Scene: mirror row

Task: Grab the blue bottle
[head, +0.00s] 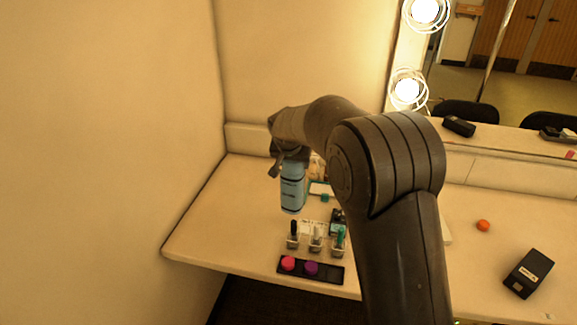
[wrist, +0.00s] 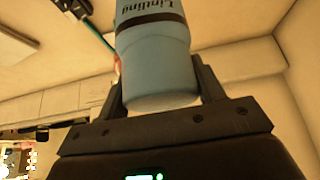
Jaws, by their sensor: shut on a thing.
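The blue bottle (head: 292,190) has dark bands and dark lettering. In the head view it hangs upright below my gripper (head: 290,157), over the left part of the counter. Whether its lower end touches the counter I cannot tell. In the wrist view the blue bottle (wrist: 158,65) sits between the two fingers of my gripper (wrist: 160,88), which is shut on it. Its lettering shows at the top edge there. In the head view my gripper and arm hide the bottle's upper end.
Small nail polish bottles (head: 315,240) and a dark tray (head: 310,270) with pink and purple round items stand near the counter's (head: 215,215) front. A black box (head: 528,273) and an orange item (head: 483,225) lie right. Walls close the left and back; a mirror is behind.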

